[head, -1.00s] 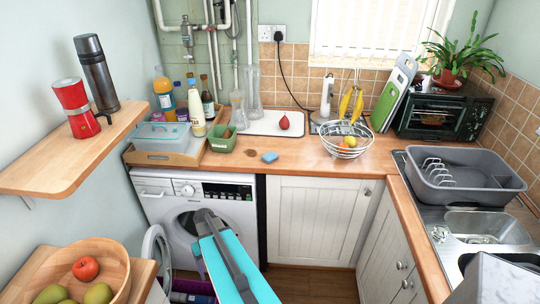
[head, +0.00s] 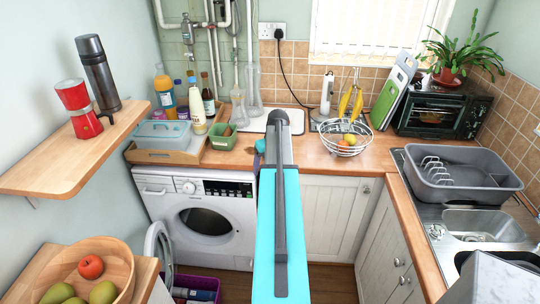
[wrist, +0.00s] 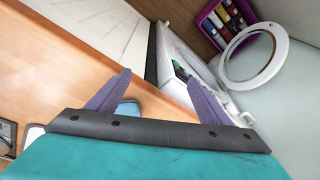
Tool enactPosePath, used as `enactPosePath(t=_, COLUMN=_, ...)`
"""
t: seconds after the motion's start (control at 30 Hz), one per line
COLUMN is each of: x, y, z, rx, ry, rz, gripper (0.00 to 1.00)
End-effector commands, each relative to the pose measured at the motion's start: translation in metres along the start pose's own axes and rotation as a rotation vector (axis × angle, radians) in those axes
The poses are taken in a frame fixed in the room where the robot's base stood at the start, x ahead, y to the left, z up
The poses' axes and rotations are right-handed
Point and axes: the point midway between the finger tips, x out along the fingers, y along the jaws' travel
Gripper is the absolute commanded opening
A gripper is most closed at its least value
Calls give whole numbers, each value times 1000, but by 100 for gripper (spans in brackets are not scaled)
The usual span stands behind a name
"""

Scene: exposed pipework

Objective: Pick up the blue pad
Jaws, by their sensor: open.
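The blue pad (wrist: 129,108) lies on the wooden worktop. In the wrist view it shows low, just right of the left purple finger, which hides part of it. My gripper (wrist: 160,79) is open, its two fingers spread wide with nothing held between them. In the head view my teal arm reaches forward over the worktop's front edge and covers most or all of the pad. The gap in height between the fingers and the pad cannot be told.
On the worktop (head: 320,158) stand a green tub (head: 222,137), a white tray (head: 258,124) and a wire fruit bowl (head: 344,139). A washing machine (head: 205,215) with its round door (wrist: 265,54) open is below. A grey dish rack (head: 463,172) is at right.

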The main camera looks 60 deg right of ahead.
Motion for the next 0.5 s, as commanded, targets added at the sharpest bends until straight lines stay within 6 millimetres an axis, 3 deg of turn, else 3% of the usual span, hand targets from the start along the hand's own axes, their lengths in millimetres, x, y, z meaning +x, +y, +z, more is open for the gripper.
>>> enactPosePath(t=0.3, x=-76, y=47, z=-44, rx=-149, ry=126, rz=-5, gripper=73)
enactPosePath(t=0.5, x=-113, y=63, z=-56, rx=-219, ry=175, rz=1, gripper=73)
